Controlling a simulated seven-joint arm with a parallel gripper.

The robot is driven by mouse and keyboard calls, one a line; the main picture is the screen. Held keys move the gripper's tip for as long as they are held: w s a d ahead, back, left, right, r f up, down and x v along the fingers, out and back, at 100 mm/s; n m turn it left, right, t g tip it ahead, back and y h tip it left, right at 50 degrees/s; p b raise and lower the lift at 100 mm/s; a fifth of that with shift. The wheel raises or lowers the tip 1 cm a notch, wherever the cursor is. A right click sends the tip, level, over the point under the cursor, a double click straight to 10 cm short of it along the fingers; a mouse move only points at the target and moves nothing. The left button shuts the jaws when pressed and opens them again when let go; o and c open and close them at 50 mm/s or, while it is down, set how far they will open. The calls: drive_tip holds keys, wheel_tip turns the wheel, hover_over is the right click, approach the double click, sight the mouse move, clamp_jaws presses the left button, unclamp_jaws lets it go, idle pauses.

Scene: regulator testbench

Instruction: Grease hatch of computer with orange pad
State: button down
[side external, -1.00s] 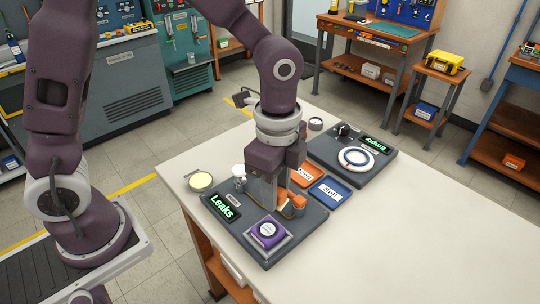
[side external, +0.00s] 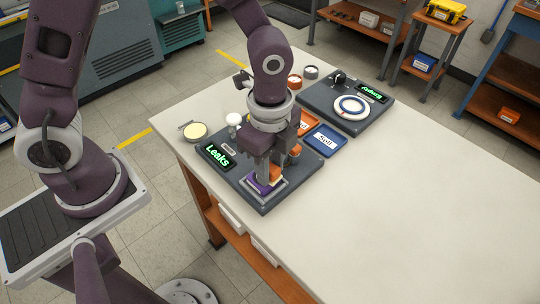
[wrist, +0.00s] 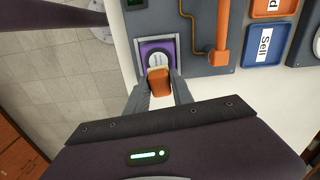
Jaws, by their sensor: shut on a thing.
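My gripper (wrist: 159,88) is shut on an orange pad (wrist: 159,80), which sits between its fingertips in the wrist view. In the side view, the gripper (side external: 266,176) is low over the purple hatch (side external: 262,187). The hatch, with a round white label, also shows in the wrist view (wrist: 147,47), just ahead of the pad. The pad overlaps the hatch's near edge there; I cannot tell whether they touch. The hatch lies in a light frame on a dark grey panel (side external: 265,206) with a green "Leaks" display (side external: 217,155). The fingers hide part of the hatch.
An orange pipe (wrist: 222,45) stands on the panel right of the hatch. A tin of pale yellow stuff (side external: 195,131) and a white knob (side external: 233,119) are behind. A blue "Sell" tray (side external: 325,140) and a second panel (side external: 351,122) lie beyond. The table's right side is clear.

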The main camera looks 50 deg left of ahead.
drive_tip(key=shift+a+f, duration=0.65)
drive_tip(key=shift+f, duration=0.25)
drive_tip(key=shift+a, duration=1.4)
drive_tip(key=d, duration=0.4)
drive_tip(key=shift+r, duration=4.05)
